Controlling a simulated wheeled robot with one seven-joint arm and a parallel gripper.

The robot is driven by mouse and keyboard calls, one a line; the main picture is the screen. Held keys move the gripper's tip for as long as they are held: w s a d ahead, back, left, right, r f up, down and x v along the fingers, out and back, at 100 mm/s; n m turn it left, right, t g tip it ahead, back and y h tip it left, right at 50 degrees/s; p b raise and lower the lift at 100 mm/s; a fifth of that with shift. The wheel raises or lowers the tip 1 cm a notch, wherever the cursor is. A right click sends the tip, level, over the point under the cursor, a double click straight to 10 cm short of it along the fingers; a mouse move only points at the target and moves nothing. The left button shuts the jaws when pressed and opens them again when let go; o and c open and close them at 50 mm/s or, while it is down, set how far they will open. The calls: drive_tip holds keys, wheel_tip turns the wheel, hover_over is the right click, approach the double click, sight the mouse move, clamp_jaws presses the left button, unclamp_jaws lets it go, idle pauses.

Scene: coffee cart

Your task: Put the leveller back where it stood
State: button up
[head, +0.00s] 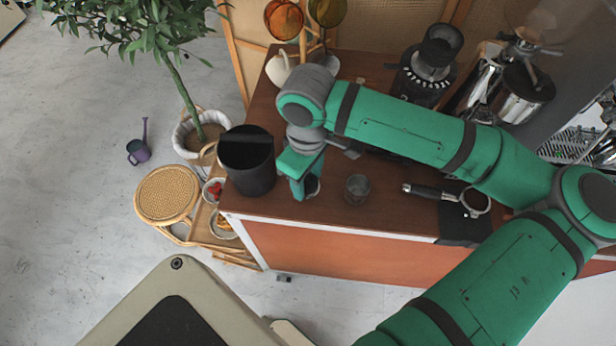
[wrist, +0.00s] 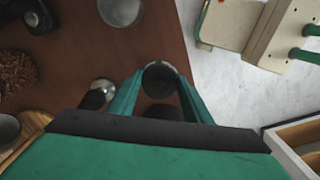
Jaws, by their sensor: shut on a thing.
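The leveller, a small dark round piece, is between the fingers of my gripper (head: 304,187) near the counter's front edge. In the head view the leveller (head: 313,185) shows only in part, as the green fingers cover the rest. In the wrist view its round grey-rimmed top (wrist: 160,75) sits between the two fingertips, and my gripper (wrist: 161,84) is shut on it. I cannot tell whether its base touches the wooden counter (head: 283,202).
A black bin (head: 247,165) stands left of my gripper, close by. A small grey cup (head: 357,188) stands to the right, then a portafilter (head: 440,194) on a dark mat. A grinder (head: 425,70) stands behind. Some bare counter lies between gripper and cup.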

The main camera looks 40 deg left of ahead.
sight(307, 185)
drive_tip(key=shift+w+a+f, duration=0.25)
drive_tip(key=shift+a+f, duration=0.05)
drive_tip(key=shift+f, duration=0.2)
drive_tip(key=shift+w+f, duration=0.2)
drive_tip(key=shift+f, duration=0.4)
drive_tip(key=shift+w+f, duration=0.2)
drive_tip(key=shift+f, duration=0.75)
drive_tip(key=shift+s+a+f, duration=0.1)
drive_tip(key=shift+s+f, duration=0.05)
drive_tip(key=shift+s, duration=0.15)
drive_tip(key=shift+f, duration=0.15)
drive_tip(key=o, duration=1.2)
wheel_tip(307, 185, up, 12)
drive_tip(key=shift+r, duration=0.15)
